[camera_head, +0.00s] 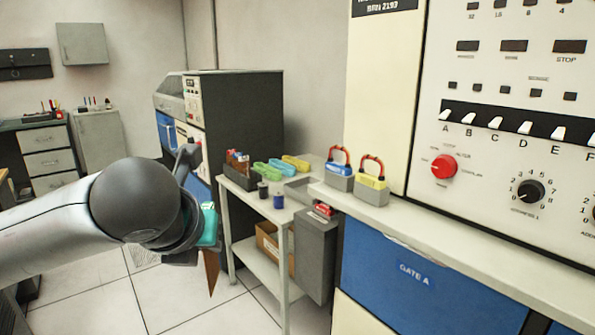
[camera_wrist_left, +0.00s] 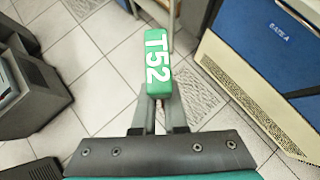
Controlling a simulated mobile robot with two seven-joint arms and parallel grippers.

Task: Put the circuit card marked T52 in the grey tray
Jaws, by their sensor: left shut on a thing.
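My left gripper (camera_wrist_left: 160,104) is shut on the circuit card marked T52, gripping it at its green handle (camera_wrist_left: 157,65). The white T52 marking faces the wrist camera. In the head view the brown board of the card (camera_head: 212,272) hangs below my left gripper, above the floor and left of the cart. My wrist hides most of the fingers there. A shallow grey tray (camera_head: 299,188) appears on the cart's top, to the right of the card. My right gripper is not in view.
The cart (camera_head: 244,187) carries a rack of cards (camera_head: 238,165), several coloured handles and two small jars. A grey bin (camera_head: 315,258) hangs at its right side. Padlock-like red loops stand on blocks on the console ledge (camera_head: 430,232). Floor beside the cart is clear.

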